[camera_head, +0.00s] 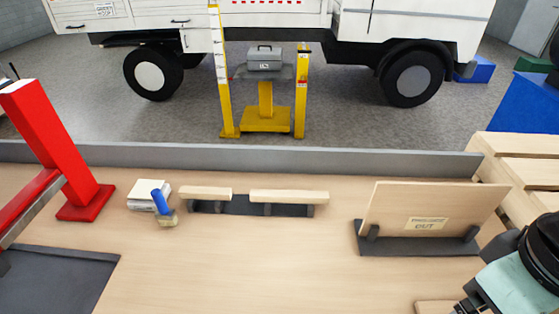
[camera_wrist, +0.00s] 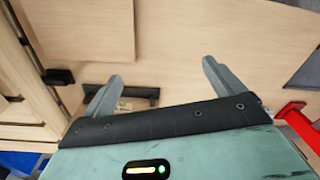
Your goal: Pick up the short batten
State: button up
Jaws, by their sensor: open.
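The short batten (camera_head: 206,193) is a pale wooden bar at the left end of a low dark rack (camera_head: 237,211). A longer pale batten (camera_head: 289,196) lies to its right on the same rack, with a small gap between them. I cannot make out either batten in the wrist view.
An upright wooden panel (camera_head: 435,208) in a dark stand is between the battens and my arm's side. White books (camera_head: 148,194) and a blue-handled tool (camera_head: 161,201) sit left of the short batten. A red post (camera_head: 56,146) stands farther left. The bench's front middle is clear.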

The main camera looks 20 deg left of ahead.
aim_at(200, 193)
jog(key=u, duration=1.55)
jog(key=i+j+z, duration=0.35)
jog(key=j, duration=0.3)
jog(key=i+j+z, duration=0.2)
jog(key=j+z, duration=0.15)
jog(key=j, duration=0.3)
jog(key=j+z, duration=0.2)
jog(key=j, duration=0.2)
jog(key=i, duration=0.05)
